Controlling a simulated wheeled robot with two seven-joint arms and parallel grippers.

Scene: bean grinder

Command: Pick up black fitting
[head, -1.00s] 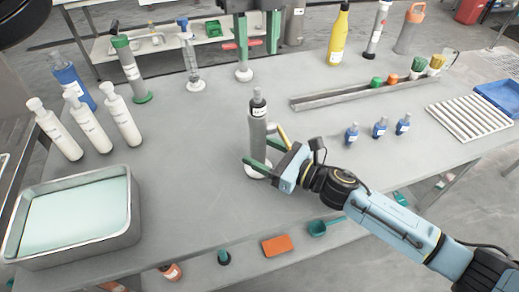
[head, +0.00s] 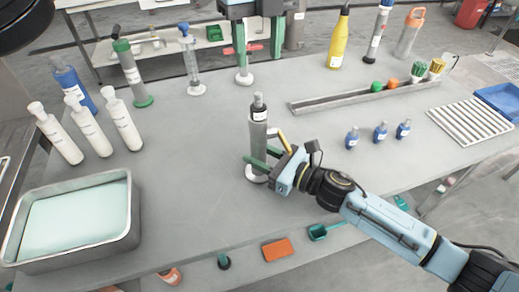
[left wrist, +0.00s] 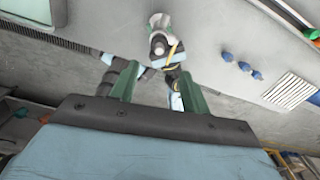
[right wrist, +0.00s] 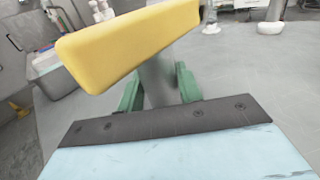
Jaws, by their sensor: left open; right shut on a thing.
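A grey cylinder with a white round base, a white label and a dark top stands upright on the table in the head view. I take the dark top (head: 258,99) as the black fitting; its edge against the cylinder is unclear. My right gripper (head: 263,167) is shut around the lower cylinder body (head: 258,135), which also shows between its fingers in the right wrist view (right wrist: 158,80). A yellow handle (right wrist: 130,45) crosses that view. My left gripper (head: 258,52) is open and empty, beyond the cylinder in the picture. In the left wrist view the dark top (left wrist: 158,45) lies ahead between its fingers.
A red-clamped stand (head: 243,78) is partly hidden behind my left gripper. White bottles (head: 88,125) and a metal tray (head: 130,235) are at the left. Small blue bottles (head: 381,131) and a long trough (head: 330,100) are at the right. The table's front middle is clear.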

